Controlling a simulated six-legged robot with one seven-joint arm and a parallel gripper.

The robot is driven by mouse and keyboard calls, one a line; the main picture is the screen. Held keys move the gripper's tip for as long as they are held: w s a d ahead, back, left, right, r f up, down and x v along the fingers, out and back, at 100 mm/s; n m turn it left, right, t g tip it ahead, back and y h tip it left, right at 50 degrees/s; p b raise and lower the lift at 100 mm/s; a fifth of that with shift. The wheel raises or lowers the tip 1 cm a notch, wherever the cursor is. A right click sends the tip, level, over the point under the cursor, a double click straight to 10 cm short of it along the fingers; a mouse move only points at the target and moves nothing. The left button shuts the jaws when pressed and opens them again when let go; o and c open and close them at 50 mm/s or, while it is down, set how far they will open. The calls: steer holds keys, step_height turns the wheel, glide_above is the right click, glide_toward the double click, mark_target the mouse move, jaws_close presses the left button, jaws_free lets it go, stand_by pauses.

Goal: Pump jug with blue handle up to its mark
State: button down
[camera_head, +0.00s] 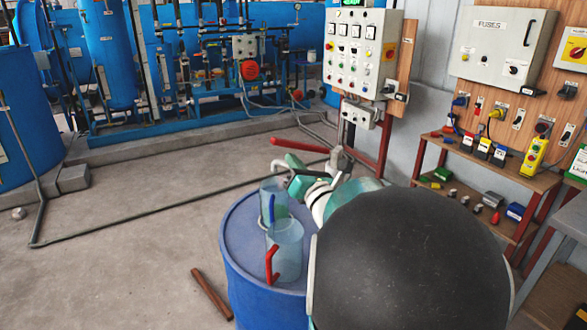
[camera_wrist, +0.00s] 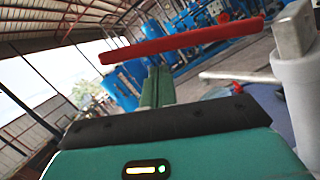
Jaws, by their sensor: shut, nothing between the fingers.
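The jug with the blue handle (camera_head: 271,208) stands toward the back of a blue drum's top (camera_head: 238,232). A jug with a red handle (camera_head: 287,250) stands in front of it and partly hides it. Both are translucent; their marks and fill levels cannot be made out. A red lever (camera_head: 300,145) sticks out left from a grey pump head (camera_head: 339,160) behind the jugs. My gripper (camera_head: 292,160) is shut and empty, close to the lever above the jugs. In the wrist view, its green fingers (camera_wrist: 158,75) end just below the red lever (camera_wrist: 185,40); contact cannot be told.
A grey control panel (camera_head: 357,50) stands behind the drum. A wooden shelf (camera_head: 490,165) with electrical parts is at the right. A brown bar (camera_head: 212,292) lies on the floor left of the drum. The floor at left is mostly clear, crossed by a conduit.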

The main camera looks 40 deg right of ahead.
steer(key=r, duration=0.1)
steer(key=d+r, duration=0.1)
steer(key=shift+s+d+r, duration=0.15)
steer(key=shift+s+r, duration=0.05)
steer(key=shift+r, duration=0.1)
stand_by(0.4)
steer(key=shift+f, duration=0.2)
